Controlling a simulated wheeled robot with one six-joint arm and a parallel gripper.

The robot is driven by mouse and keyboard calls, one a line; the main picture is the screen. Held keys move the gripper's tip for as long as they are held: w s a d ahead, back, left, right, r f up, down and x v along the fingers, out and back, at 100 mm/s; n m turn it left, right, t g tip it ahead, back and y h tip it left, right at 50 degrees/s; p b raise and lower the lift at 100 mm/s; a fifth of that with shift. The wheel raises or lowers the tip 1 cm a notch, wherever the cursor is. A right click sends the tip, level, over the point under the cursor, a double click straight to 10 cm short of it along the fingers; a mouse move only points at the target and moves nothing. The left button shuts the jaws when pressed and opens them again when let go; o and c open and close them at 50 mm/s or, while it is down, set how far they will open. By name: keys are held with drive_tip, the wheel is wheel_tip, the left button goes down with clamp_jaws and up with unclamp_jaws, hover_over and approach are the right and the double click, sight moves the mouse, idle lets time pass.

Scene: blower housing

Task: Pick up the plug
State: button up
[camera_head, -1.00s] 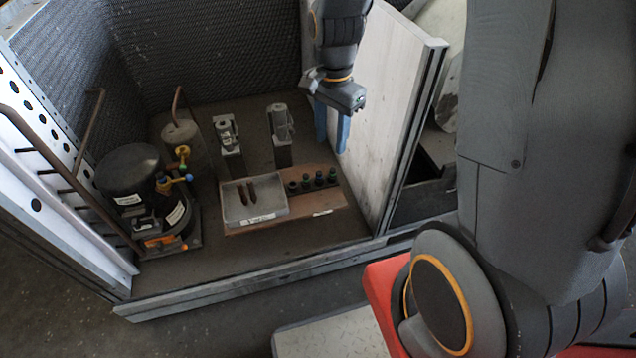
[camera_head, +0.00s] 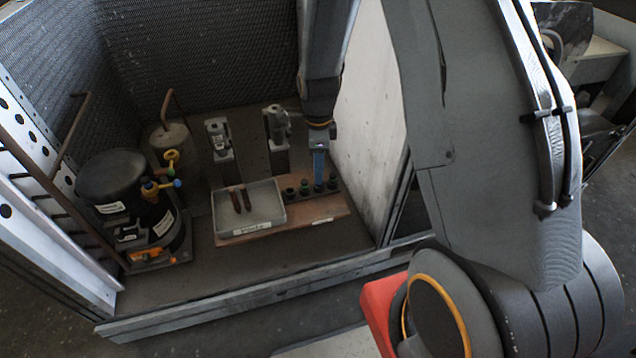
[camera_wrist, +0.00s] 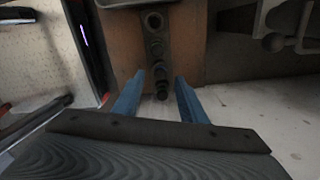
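Several small dark round pieces, likely the plugs, stand in a row on a brown board (camera_head: 325,210); the frames do not show which one is meant. The left one (camera_head: 289,194) is clear of my gripper (camera_head: 319,170), whose blue fingers reach down over the right part of the row. In the wrist view the row runs away from my gripper (camera_wrist: 159,98). The nearest dark piece (camera_wrist: 162,91) shows between the two spread blue fingers, with a gap on each side. I cannot tell how far above it the fingertips are.
A grey tray (camera_head: 270,213) with two brown rods (camera_head: 240,199) lies left of the row. Two upright grey fixtures (camera_head: 218,142) (camera_head: 277,128) stand behind. A black blower-like unit (camera_head: 112,177) is at left. A pale wall panel (camera_head: 375,130) rises close on the right.

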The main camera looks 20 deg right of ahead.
wheel_tip(320, 180, down, 3)
drive_tip(key=shift+f, duration=0.1)
clamp_jaws()
